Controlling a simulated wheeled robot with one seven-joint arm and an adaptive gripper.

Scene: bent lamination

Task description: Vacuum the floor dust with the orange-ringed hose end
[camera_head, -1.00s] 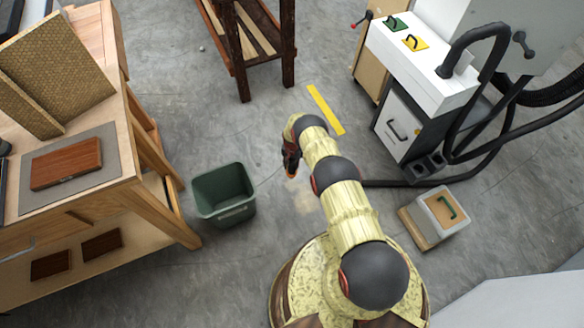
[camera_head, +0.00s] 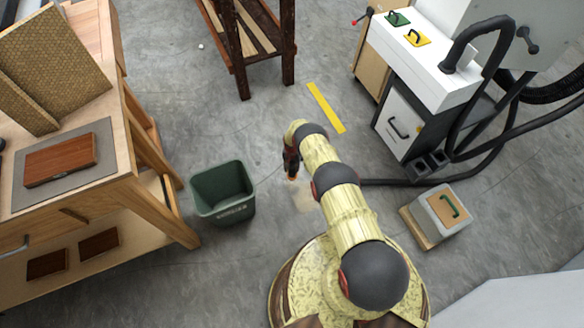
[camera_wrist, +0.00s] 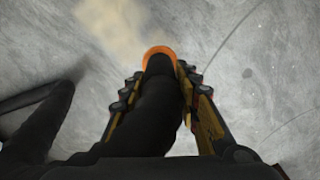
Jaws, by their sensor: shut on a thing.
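My gripper (camera_head: 291,170) points down near the floor in the middle of the head view. In the wrist view my gripper (camera_wrist: 158,105) is shut on the black hose (camera_wrist: 150,115), with a finger on each side. The orange ring (camera_wrist: 160,53) at the hose end shows just past the fingertips. In the head view the orange ring (camera_head: 292,179) is a small spot below the fingers. A tan dust patch (camera_wrist: 112,22) lies on the floor just beyond the ring, up and left in the wrist view. It also shows beside my arm in the head view (camera_head: 304,197).
A green bin (camera_head: 222,192) stands left of my gripper, beside a wooden workbench (camera_head: 150,205). The hose (camera_head: 395,182) runs right toward a white machine (camera_head: 430,62). Floor ahead is clear around a yellow strip (camera_head: 325,107).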

